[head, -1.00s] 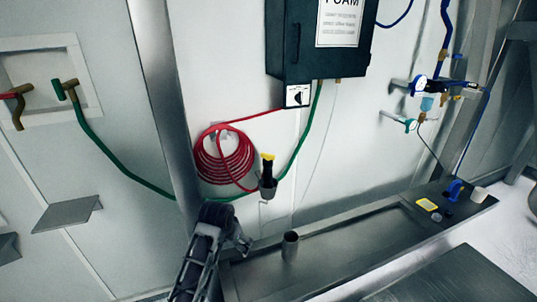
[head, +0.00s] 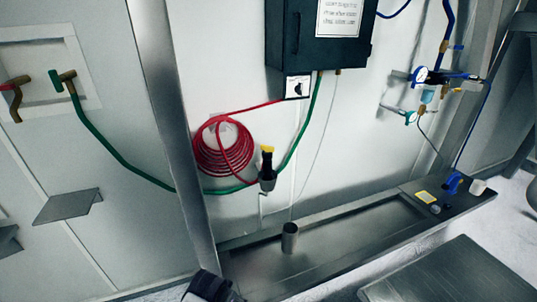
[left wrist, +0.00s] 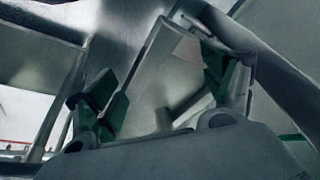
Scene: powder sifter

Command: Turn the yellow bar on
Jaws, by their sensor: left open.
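A black nozzle with a yellow top piece (head: 267,149) sits upright in a grey holder (head: 268,181) on the wall in the head view. Small yellow parts (head: 457,56) also show on the blue-handled pipe fittings at the right; I cannot tell which one is the yellow bar. My left gripper (left wrist: 163,82) is open and empty in the left wrist view, with blurred grey metal surfaces beyond its fingers. A dark end part of my left arm shows at the bottom of the head view, well below the nozzle. My right gripper is not in view.
A black box (head: 318,35) hangs above a coiled red hose (head: 224,155) and a green hose (head: 110,149). A metal ledge (head: 255,262) holds a steel cup (head: 290,238), a yellow item (head: 425,197) and a blue item (head: 453,183). A steel post (head: 168,110) stands left of the coil.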

